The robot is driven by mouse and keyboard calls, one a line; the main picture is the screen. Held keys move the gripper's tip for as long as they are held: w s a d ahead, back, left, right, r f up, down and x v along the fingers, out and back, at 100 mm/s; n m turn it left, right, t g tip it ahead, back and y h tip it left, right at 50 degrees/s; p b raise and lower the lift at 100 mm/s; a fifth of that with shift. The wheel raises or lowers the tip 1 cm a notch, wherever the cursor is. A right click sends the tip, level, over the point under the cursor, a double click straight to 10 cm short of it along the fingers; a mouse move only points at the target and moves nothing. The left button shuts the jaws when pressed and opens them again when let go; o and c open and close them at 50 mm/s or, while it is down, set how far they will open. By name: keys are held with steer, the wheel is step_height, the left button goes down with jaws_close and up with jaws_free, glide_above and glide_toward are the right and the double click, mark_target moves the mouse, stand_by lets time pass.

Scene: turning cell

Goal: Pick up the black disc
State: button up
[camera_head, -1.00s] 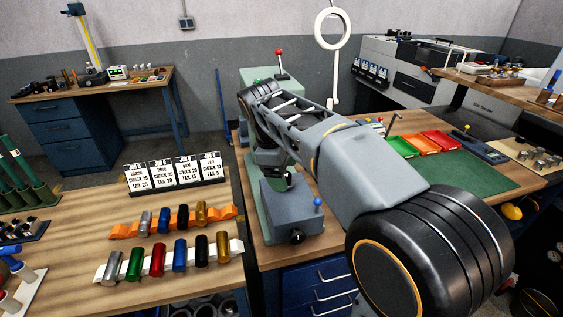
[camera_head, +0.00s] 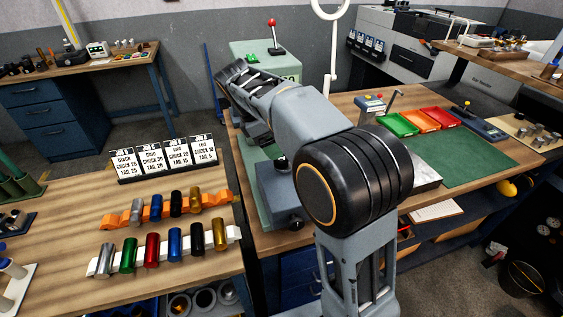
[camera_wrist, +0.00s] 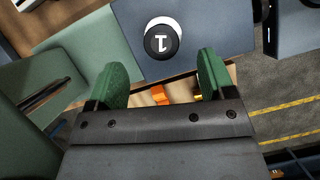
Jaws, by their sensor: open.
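A black disc (camera_wrist: 161,42) marked with a white "1" shows at the top middle of the wrist view. It sits over a white round piece on a blue-grey flat surface (camera_wrist: 205,22). My gripper (camera_wrist: 162,62) is open, with its two green fingertips spread left and right. Nothing is between the fingers. The disc lies just beyond the fingertips and roughly centred between them, apart from both.
A blue-grey machine block (camera_head: 276,190) stands beside my arm. On the left bench are racks of coloured cylinders (camera_head: 152,250) and a row of number cards (camera_head: 165,160). Orange and red trays (camera_head: 421,118) and a green mat (camera_head: 468,160) lie right. A red-knobbed lever (camera_head: 272,35) stands behind.

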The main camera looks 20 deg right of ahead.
mark_target(281, 161)
steer(key=shift+x, duration=2.7)
steer(key=shift+a+f, duration=0.1)
steer(key=shift+a, duration=0.1)
steer(key=c, duration=1.2)
